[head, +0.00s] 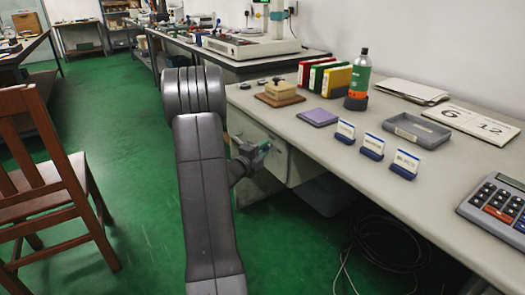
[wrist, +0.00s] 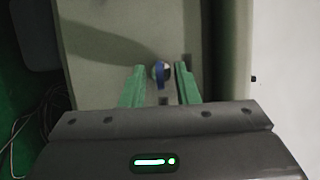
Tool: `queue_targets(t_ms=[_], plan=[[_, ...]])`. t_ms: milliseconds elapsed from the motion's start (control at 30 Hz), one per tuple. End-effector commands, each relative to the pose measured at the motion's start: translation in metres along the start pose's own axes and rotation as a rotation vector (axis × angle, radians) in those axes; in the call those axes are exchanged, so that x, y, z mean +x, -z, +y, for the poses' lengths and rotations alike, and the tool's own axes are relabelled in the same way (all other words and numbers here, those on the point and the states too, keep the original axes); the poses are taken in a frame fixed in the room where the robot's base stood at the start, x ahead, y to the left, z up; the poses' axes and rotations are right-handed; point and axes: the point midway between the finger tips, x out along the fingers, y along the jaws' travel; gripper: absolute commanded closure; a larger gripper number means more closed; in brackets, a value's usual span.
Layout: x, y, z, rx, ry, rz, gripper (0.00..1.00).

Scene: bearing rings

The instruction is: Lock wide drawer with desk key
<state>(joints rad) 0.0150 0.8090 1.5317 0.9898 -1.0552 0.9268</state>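My gripper (wrist: 160,68) is open, with one green finger on each side of a small blue piece, likely the desk key (wrist: 160,73). A gap shows between each finger and the blue piece. The blue piece sits over a round metal spot on a pale panel (wrist: 105,50), which seems to be the drawer front. In the head view my gripper (head: 262,148) is at the drawer unit (head: 270,160) under the desk's left end. The key is hidden there by my arm and gripper. I cannot tell whether the drawer is locked.
The desk top (head: 290,125) holds three label stands (head: 373,146), a grey tray (head: 417,130), a calculator (head: 497,200) and a bottle (head: 359,75). A wooden chair (head: 40,180) stands at the left. Black cables (head: 385,245) lie under the desk. Green floor (head: 125,140) is clear between chair and desk.

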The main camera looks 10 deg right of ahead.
Motion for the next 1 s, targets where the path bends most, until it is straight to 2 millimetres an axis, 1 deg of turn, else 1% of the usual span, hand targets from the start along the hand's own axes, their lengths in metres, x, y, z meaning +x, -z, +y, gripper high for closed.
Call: queue_targets(t_ms=[33,133,400,567,767,1000], plan=[[0.0,0.0,0.0,0.0,0.0,0.0,0.8],[0.0,0.0,0.0,0.0,0.0,0.0,0.99],[0.0,0.0,-0.001,-0.005,-0.002,0.0,1.0],[0.0,0.0,-0.003,-0.039,-0.016,0.0,1.0],[0.0,0.0,-0.006,-0.141,-0.061,0.0,1.0],[0.0,0.0,-0.011,-0.337,-0.142,0.0,1.0]])
